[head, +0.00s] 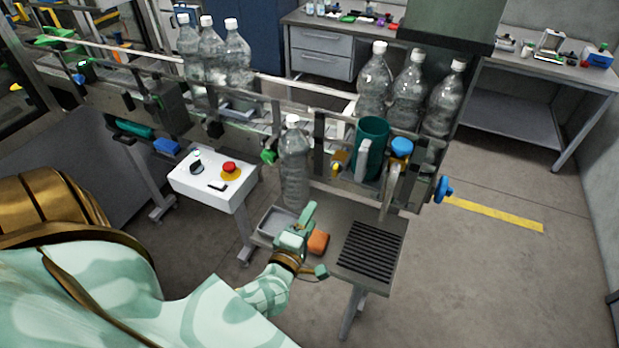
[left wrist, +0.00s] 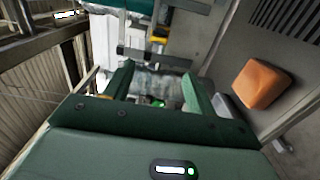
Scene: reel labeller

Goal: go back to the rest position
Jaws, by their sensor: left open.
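My left gripper (head: 314,242) is open, low over the small side table (head: 333,222) in front of the conveyor. Its fingers are spread apart, and it holds nothing that I can make out. The left wrist view shows the two green fingers (left wrist: 158,90) with clear, blurred plastic between or beyond them. A clear bottle with a white cap (head: 293,170) stands upright just beyond the gripper, by the rail. I cannot tell how close the fingers are to it. My right gripper is not in view.
An orange block (head: 318,242) lies beside the gripper, also in the left wrist view (left wrist: 261,84). A black grate (head: 370,248) is to its right. A white control box (head: 214,180) with a red button stands left. Several bottles line the conveyor (head: 290,92). Floor at right is clear.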

